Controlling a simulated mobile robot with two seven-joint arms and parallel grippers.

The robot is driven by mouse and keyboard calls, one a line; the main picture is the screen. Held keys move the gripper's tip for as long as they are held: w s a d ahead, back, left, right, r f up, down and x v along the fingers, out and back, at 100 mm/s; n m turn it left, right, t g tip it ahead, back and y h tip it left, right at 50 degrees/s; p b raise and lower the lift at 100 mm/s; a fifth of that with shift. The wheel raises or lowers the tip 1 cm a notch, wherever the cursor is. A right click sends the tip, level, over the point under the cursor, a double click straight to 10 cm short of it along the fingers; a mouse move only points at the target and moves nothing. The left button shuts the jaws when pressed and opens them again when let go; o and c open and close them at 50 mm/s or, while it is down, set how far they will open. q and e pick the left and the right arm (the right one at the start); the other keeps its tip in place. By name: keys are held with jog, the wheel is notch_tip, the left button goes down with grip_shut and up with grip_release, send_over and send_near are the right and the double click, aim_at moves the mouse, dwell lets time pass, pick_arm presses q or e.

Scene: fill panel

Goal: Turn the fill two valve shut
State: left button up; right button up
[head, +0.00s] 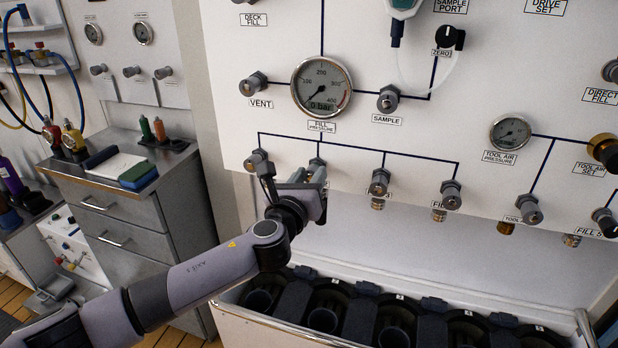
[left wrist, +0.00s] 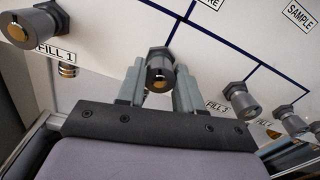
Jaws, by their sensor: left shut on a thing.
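The fill two valve is a dark grey round knob on the white panel, between the knobs above the FILL 1 and FILL 3 labels; it shows in the left wrist view (left wrist: 160,70) with a brass-coloured centre. In the head view its top (head: 316,164) shows just above my gripper, and its label is hidden. My left gripper (head: 312,178) is at this knob, with one finger on each side. In the left wrist view the gripper (left wrist: 158,82) is shut on the knob. My right gripper is not in view.
The fill one knob (head: 256,158) is close on the left and the fill three knob (head: 379,182) on the right. The fill pressure gauge (head: 321,86) above reads 0 bar. Below is an open-topped trough (head: 300,335) with dark round holders. A metal cabinet (head: 150,215) stands left.

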pick_arm(q)
jog(key=shift+m, duration=2.2)
jog(key=o, duration=1)
jog(key=shift+o, duration=0.2)
jog(key=shift+s, duration=0.1)
jog(key=v, duration=0.7)
